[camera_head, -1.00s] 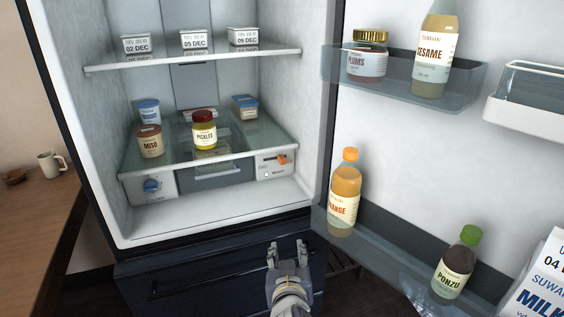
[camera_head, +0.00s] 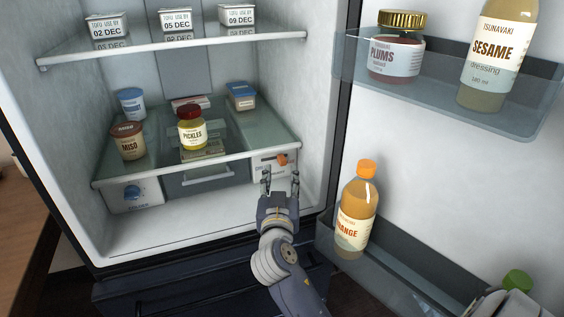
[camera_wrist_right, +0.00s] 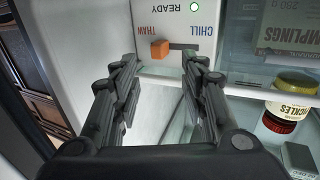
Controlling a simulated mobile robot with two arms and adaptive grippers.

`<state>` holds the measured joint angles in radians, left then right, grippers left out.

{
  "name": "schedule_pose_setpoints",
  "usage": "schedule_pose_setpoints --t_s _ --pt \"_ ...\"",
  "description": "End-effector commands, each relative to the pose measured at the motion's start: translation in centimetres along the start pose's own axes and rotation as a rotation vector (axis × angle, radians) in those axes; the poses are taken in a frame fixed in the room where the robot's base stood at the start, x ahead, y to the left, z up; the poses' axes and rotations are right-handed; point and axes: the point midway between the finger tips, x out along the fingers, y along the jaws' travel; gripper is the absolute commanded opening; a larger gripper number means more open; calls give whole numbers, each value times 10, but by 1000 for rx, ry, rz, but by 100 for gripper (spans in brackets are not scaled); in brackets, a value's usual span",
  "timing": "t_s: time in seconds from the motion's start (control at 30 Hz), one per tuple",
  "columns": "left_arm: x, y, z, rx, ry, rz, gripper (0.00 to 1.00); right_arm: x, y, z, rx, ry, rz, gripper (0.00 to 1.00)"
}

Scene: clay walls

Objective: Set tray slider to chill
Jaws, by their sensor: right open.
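The tray slider's orange knob (camera_head: 282,159) is on the white panel (camera_head: 262,174) at the right end of the fridge's lower drawer row. The right wrist view shows the panel upside down, with the knob (camera_wrist_right: 160,49) at the THAW end of its dark slot (camera_wrist_right: 184,47); CHILL is printed at the other end. My right gripper (camera_head: 280,184) is open and empty, just in front of and below the knob. In the wrist view its fingertips (camera_wrist_right: 161,72) lie either side of the knob's line, apart from it. My left gripper is not in view.
A glass shelf (camera_head: 240,154) above the panel holds the pickles jar (camera_head: 191,132), miso tub (camera_head: 128,143) and other tubs. The drawer (camera_head: 207,180) is left of the panel. The open door with an orange bottle (camera_head: 356,208) stands close on the right.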

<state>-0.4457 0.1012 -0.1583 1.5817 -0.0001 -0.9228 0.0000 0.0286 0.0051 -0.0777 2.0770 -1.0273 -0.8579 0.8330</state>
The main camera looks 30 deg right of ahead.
Motion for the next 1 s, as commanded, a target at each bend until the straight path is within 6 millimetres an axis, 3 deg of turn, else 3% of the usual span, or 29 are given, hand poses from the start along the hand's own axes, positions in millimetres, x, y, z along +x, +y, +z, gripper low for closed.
schedule_pose_setpoints --t_s 0.1,0.3,0.73,0.9,1.0 --pt "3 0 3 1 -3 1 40 25 1 -2 -2 2 2 40" --pt "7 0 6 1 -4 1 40 52 0 0 -1 0 1 40" --pt "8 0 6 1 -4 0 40 62 1 0 0 -1 1 40" --pt "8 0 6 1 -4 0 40 62 1 0 0 -2 1 2" --pt "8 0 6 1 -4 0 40 62 1 0 0 -2 1 0"
